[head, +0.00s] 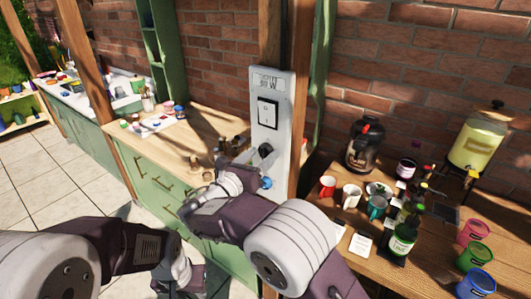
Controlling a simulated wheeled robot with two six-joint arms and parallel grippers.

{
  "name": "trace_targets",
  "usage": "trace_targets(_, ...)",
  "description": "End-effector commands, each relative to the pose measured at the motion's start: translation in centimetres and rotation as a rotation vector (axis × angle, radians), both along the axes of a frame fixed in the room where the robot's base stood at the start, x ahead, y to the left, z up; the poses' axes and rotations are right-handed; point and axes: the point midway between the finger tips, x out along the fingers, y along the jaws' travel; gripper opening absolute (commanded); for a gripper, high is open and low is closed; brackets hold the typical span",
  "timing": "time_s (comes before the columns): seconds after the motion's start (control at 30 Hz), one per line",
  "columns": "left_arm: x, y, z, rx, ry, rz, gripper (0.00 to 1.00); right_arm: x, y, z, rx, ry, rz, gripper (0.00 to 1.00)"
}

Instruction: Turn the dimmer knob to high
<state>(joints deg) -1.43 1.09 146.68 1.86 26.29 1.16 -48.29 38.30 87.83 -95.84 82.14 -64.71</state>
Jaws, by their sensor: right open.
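A tall white control panel (284,88) is mounted on the wooden post, with a label at its top and a square rocker switch (268,112) below it. The dark dimmer knob (265,150) sits on the lower part of the panel and is partly hidden by my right gripper. The knob's setting cannot be read. My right gripper (252,162) is open, with its fingers at the lower panel close to the knob. Whether the fingers touch the knob cannot be told. My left gripper (183,283) hangs low at the bottom, away from the panel, its jaws unclear.
A wooden table (340,238) at right holds mugs, a coffee maker (364,146), a green-labelled bottle (402,240), a drink dispenser (480,143) and coloured cups. A green-fronted counter (160,178) with small items stands left of the post. Tiled floor (40,170) is open at far left.

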Motion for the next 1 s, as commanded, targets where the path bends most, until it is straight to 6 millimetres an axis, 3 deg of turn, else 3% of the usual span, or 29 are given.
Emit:
trace_targets(0.07,0.0,0.0,0.0,0.000,0.000,0.000,0.36,0.0,0.0,0.0,0.000,0.000,0.000,0.58)
trace_targets(0.27,0.0,0.0,0.0,0.000,0.000,0.000,0.36,0.0,0.0,0.0,0.001,0.001,0.000,0.05)
trace_targets(0.3,0.0,0.0,0.0,0.000,0.000,0.000,0.36,0.0,0.0,0.0,0.000,0.001,-0.001,0.00)
trace_targets(0.67,0.0,0.0,-0.8,0.000,0.000,0.000,0.36,0.0,-0.1,-0.3,0.042,-0.028,-0.002,0.00)
trace_targets(1.0,0.0,0.0,-4.1,0.000,0.000,0.000,0.36,0.0,0.0,-0.8,0.247,-0.177,-0.002,0.00)
